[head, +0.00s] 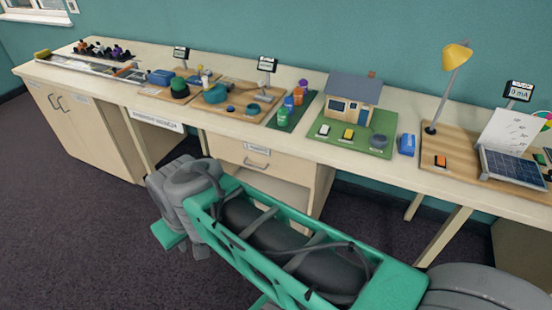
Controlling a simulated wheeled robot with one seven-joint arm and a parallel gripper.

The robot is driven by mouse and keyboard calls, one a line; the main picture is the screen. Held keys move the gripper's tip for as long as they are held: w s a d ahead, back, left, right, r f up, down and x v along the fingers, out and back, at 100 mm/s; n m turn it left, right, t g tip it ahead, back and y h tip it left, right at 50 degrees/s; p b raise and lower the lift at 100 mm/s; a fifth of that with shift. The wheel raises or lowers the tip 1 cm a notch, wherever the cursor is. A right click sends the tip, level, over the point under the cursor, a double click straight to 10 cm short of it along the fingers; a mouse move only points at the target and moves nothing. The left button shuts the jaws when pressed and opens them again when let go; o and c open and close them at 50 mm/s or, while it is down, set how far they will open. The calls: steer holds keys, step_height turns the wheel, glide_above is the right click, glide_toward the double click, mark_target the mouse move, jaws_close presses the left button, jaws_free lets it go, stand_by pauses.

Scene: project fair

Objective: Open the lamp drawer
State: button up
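A pale wood drawer (228,148) sits under the bench top near the middle, with a grey bar handle (257,164) and a small label (257,148) too small to read. Its front looks flush with the cabinet, so it appears shut. A yellow-shaded desk lamp (455,58) stands upright on the bench at the right. My green and grey arm reaches from the lower right to a grey joint left of and below the drawer. It hides part of the space under the drawer. I cannot make out any gripper fingers.
The long bench (350,152) carries a model house (351,100), a solar panel (513,165) and several small kits. An open compartment (283,190) is below the drawer. A cupboard (85,130) stands at left. Dark carpet (70,230) is clear in front.

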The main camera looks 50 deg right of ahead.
mark_target(252, 166)
steer(key=w+d+f+m+t+b, duration=0.4)
steer(key=w+d+f+b, duration=0.3)
steer(key=w+f+b, duration=0.4)
steer(key=w+d+f+m+t+b, duration=0.5)
steer(key=w+d+f+b, duration=0.4)
steer(key=w, duration=0.4)
steer(key=s+d+f+m+t+h+b, duration=0.1)
steer(key=d+f+m+t+h+b, duration=0.2)
steer(key=d, duration=0.5)
steer(key=s+d+f+m+h+b, duration=0.2)
steer(key=d+m+b, duration=0.25)
steer(key=d, duration=0.35)
steer(key=s+d+f+m+t+h+b, duration=0.1)
steer(key=d+f+m+t+h+b, duration=0.15)
steer(key=d+m+b, duration=0.35)
steer(key=shift+n+h, duration=0.35)
steer(key=shift+n, duration=0.1)
steer(key=x, duration=0.2)
steer(key=p+x, duration=0.1)
steer(key=x, duration=0.2)
steer(key=d+r+p+x, duration=0.1)
steer(key=x, duration=0.2)
steer(key=shift+s+d, duration=0.1)
steer(key=shift+s, duration=0.1)
jaws_close()
